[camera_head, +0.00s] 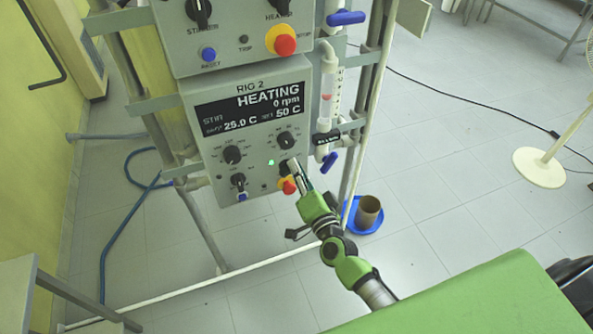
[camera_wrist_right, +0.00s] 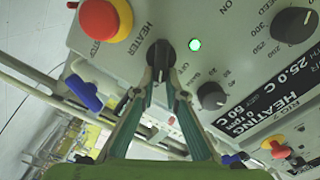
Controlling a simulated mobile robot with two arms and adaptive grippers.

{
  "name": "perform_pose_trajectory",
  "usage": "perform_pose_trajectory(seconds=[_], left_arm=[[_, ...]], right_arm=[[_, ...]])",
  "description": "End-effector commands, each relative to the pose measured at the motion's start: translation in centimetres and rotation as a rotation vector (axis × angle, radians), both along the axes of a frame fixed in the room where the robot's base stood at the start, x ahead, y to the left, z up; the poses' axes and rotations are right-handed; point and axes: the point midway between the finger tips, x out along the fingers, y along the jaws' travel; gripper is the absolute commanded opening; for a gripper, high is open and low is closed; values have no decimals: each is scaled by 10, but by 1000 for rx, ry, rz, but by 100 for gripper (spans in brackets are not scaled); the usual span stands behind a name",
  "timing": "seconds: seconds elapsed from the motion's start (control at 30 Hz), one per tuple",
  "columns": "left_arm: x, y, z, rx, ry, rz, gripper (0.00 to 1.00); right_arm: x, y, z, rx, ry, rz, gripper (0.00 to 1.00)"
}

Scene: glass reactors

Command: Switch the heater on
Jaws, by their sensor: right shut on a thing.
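The RIG 2 control box (camera_head: 215,135) hangs on the frame in the head view. Its display (camera_head: 250,108) reads HEATING, 0 rpm, 25.0 C and set 50 C. My right gripper (camera_head: 293,167) is at the lower right of the panel. In the right wrist view, the fingers (camera_wrist_right: 160,78) are closed on the black HEATER knob (camera_wrist_right: 159,55). The knob is partly hidden by the fingers. A green lamp (camera_wrist_right: 195,44) is lit beside it. My left gripper is not in view.
A red and yellow stop button (camera_wrist_right: 104,18) sits close to the heater knob. Other knobs (camera_head: 232,155) are on the panel. A glass column with a blue valve (camera_head: 330,160) stands to the right. A blue tray with a brown pot (camera_head: 368,207) is on the floor.

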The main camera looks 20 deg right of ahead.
Motion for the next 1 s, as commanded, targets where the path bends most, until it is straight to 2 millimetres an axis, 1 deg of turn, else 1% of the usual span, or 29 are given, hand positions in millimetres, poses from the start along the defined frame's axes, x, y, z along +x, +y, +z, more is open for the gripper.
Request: perform_pose_trajectory(seconds=[0.03, 0.3, 0.67, 0.7, 0.77, 1.0], left_arm=[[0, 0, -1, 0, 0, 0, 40], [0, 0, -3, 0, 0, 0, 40], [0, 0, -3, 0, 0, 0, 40], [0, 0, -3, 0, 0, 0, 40], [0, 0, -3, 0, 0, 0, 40], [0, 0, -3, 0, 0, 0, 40]], right_arm=[[4, -4, 8, 17, -18, -9, 0], [4, -5, 8, 67, -17, -9, 0], [4, -5, 8, 71, -16, -9, 0], [4, -5, 8, 71, -16, -9, 14], [4, -5, 8, 70, -17, -9, 28], [2, -4, 5, 68, -10, -6, 28]])
